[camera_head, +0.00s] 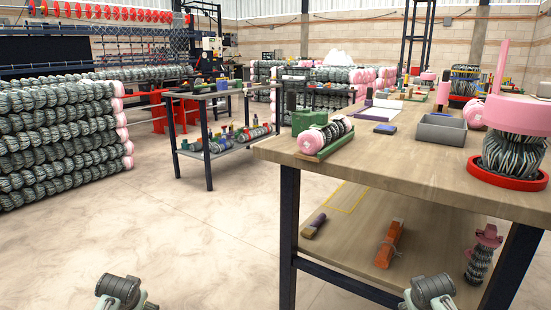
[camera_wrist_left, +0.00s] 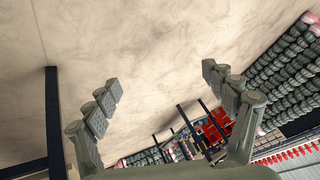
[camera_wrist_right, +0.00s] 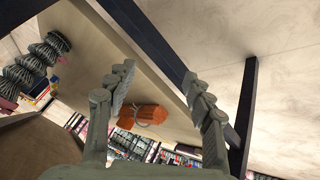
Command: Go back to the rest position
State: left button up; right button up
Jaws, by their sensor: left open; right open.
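My left gripper (camera_wrist_left: 160,97) is open and empty in the left wrist view, with bare floor beyond its fingers. In the head view, grey parts of my left arm (camera_head: 120,292) show at the bottom left, over the floor. My right gripper (camera_wrist_right: 165,95) is open and empty in the right wrist view. An orange bundle (camera_wrist_right: 143,115) on the table's lower shelf shows beyond its fingers, apart from them. Grey parts of my right arm (camera_head: 430,292) show at the bottom right of the head view, in front of the table's lower shelf.
A wooden table (camera_head: 400,160) with dark legs stands close at the right. It bears a green cradle with a pink-ended roll (camera_head: 327,137), a grey tray (camera_head: 440,130) and a red-based coil (camera_head: 510,158). Stacked rolls (camera_head: 60,140) stand at the left. Floor (camera_head: 190,240) between is clear.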

pick_arm(q)
jog(key=s+d+f+g, duration=0.1)
jog(key=s+d+f, duration=0.2)
jog(key=s, duration=0.7)
jog(key=s+d+f+g+h, duration=0.1)
jog(key=s+d+f, duration=0.3)
jog(key=s, duration=0.7)
jog(key=s+d+f+g+h, duration=0.1)
jog(key=s+d+f, duration=0.2)
jog(key=s, duration=0.8)
notch_tip(320, 180, down, 2)
jog(key=shift+d+f+m, duration=0.1)
jog(key=shift+d+m, duration=0.05)
jog(key=shift+m, duration=0.25)
pick_arm(e)
jog(key=s+a+f+g, duration=0.1)
jog(key=s+a+f, duration=0.2)
jog(key=s, duration=0.7)
jog(key=s+a+f+g+y, duration=0.1)
jog(key=s+a+f, duration=0.3)
jog(key=s, duration=0.7)
jog(key=s+a+f+g+y, duration=0.1)
jog(key=s+a+f, duration=0.2)
jog(key=s, duration=0.8)
notch_tip(320, 180, down, 2)
jog(key=shift+a+f+n, duration=0.15)
jog(key=shift+n, duration=0.15)
